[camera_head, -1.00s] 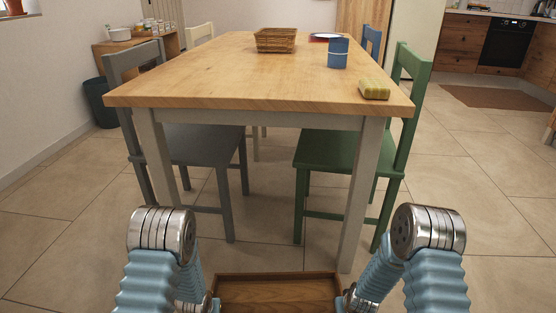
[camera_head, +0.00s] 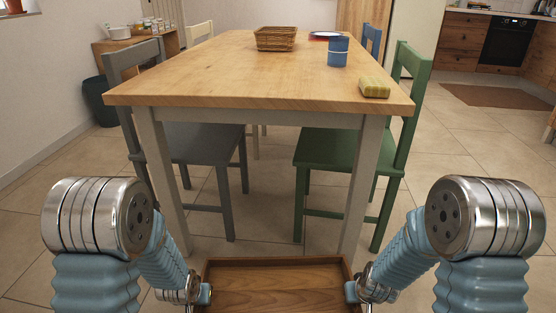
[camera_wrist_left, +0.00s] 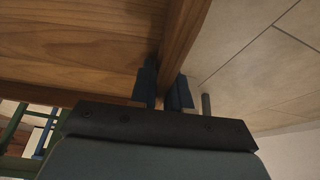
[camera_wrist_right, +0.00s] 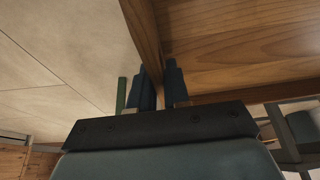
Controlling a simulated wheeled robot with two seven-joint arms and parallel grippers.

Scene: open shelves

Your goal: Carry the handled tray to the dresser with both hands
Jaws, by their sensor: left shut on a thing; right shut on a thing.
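The wooden tray (camera_head: 278,286) is at the bottom middle of the head view, held between my two arms in front of the dining table. Its near part is cut off by the frame. My left gripper (camera_head: 205,293) is shut on the tray's left wall; in the left wrist view its fingers (camera_wrist_left: 165,88) sit on both sides of that wall. My right gripper (camera_head: 352,291) is shut on the right wall; in the right wrist view its fingers (camera_wrist_right: 160,88) straddle it. The tray looks about level. The dresser is not clearly identifiable; a low wooden cabinet (camera_head: 112,62) stands at the back left.
The wooden table (camera_head: 230,75) stands just ahead, with a wicker basket (camera_head: 275,38), blue cup (camera_head: 338,51) and yellow sponge-like block (camera_head: 374,87) on it. A grey chair (camera_head: 200,145) and a green chair (camera_head: 330,148) are tucked in. Tiled floor is open on both sides.

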